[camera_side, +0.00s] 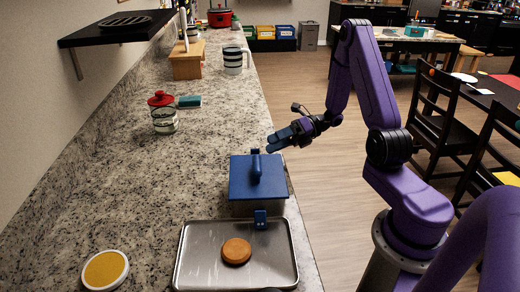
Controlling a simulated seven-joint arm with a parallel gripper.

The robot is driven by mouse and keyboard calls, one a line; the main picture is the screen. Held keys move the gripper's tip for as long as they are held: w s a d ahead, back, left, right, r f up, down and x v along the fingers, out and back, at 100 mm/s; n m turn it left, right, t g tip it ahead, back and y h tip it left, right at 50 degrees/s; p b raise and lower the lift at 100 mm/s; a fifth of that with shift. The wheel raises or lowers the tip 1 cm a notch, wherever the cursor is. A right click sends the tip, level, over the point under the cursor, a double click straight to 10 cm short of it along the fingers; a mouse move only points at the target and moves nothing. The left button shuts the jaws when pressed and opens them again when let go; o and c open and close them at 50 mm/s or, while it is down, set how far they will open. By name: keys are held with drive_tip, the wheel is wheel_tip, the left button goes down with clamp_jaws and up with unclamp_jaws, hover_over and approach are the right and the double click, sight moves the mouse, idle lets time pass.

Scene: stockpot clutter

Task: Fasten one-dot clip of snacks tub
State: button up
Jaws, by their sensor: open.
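The snacks tub (241,208) has a grey body and a square blue lid (240,181) with a raised blue handle. It stands on the granite counter at the right edge, just behind a metal tray. A blue clip (260,220) with small dark marks sticks out at its near side. Another blue tab (255,152) shows at the far side, partly behind the handle. The dots are too small to tell which clip has one. My gripper (272,143) is open and empty, just beyond the tub's far right corner, above lid level and apart from the tub.
The metal tray (200,255) holds a round brown item (236,251). A yellow disc with a white rim (105,270) lies at near left. A red-lidded jar (163,113) and teal sponge (190,101) stand farther back. The counter left of the tub is clear.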

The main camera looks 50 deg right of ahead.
drive_tip(key=shift+x, duration=2.65)
